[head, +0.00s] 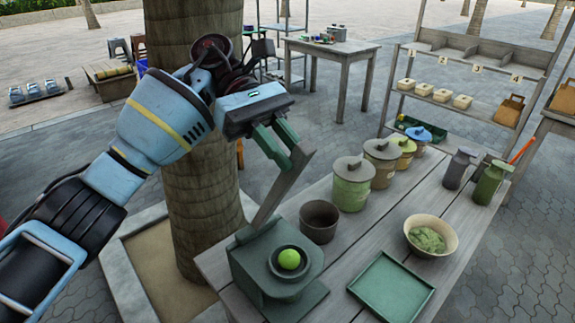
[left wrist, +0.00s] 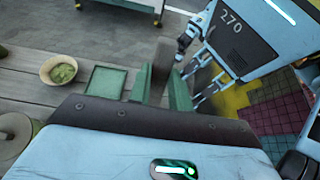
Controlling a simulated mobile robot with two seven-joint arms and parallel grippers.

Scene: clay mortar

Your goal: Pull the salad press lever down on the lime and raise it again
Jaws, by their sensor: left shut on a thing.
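The dark green salad press (head: 280,292) stands at the near left of the grey plank table. A bright green lime (head: 289,259) sits in its round cup (head: 272,266). The grey lever (head: 284,190) is raised and slants up from the press's back left. My left gripper (head: 286,148), with green fingers, is shut on the lever's upper end, above the lime. In the left wrist view the lever (left wrist: 161,65) stands between the fingers (left wrist: 162,92). The lime is not seen there.
A brown pot (head: 319,222) stands just behind the press. A green tray (head: 391,289) and a bowl of greens (head: 430,238) lie to the right. Several lidded jars line the back. A palm trunk (head: 190,150) rises beside the table, behind my left arm.

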